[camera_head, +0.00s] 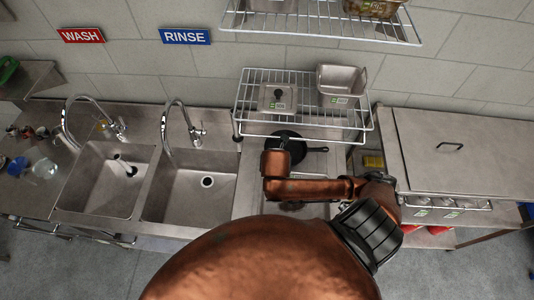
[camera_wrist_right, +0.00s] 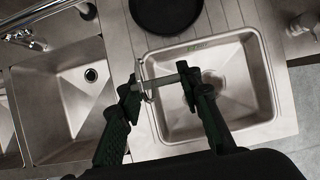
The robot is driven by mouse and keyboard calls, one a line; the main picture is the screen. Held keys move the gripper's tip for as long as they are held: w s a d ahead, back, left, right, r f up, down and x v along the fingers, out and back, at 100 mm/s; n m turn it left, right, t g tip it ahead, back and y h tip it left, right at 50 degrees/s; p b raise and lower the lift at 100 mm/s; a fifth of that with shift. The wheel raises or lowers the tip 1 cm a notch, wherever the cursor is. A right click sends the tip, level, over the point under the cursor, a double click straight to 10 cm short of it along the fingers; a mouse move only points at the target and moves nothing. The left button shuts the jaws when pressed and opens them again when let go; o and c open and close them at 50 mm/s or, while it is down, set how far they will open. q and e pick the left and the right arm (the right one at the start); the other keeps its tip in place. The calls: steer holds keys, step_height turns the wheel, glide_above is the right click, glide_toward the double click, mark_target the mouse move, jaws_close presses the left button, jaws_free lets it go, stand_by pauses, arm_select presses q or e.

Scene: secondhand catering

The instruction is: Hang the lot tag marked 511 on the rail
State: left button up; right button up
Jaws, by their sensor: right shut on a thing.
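My right gripper (camera_wrist_right: 163,82) is shut on a thin grey piece (camera_wrist_right: 160,80) with a wire-like hook at its left end, in the right wrist view. It may be a lot tag seen edge-on; no number shows. It is held above a steel basin (camera_wrist_right: 254,90). In the head view my right forearm and wrist hide the gripper. A rail (camera_head: 470,205) runs along the front of the right-hand counter, and small white-and-green tags or labels (camera_head: 421,213) show at it, too small to read. I cannot make out 511 anywhere. My left gripper is not in view.
A black pan (camera_head: 288,144) lies behind my right wrist, below a wire shelf (camera_head: 262,134) with steel containers. Two sinks with taps (camera_head: 104,178) are at left. The right-hand counter has a steel lid (camera_head: 480,160) with a handle.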

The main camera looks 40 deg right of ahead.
steer(key=shift+w+r, duration=0.1)
steer(key=shift+r, duration=0.05)
arm_select(q)
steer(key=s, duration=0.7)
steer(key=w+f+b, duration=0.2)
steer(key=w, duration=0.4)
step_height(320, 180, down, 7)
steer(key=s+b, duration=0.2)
steer(key=b, duration=0.5)
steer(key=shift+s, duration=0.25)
arm_select(e)
steer(key=w+d+f, duration=0.1)
steer(key=w+d, duration=0.4)
steer(key=shift+w+d+f, duration=0.15)
steer(key=shift+d+f, duration=0.15)
steer(key=shift+d, duration=0.1)
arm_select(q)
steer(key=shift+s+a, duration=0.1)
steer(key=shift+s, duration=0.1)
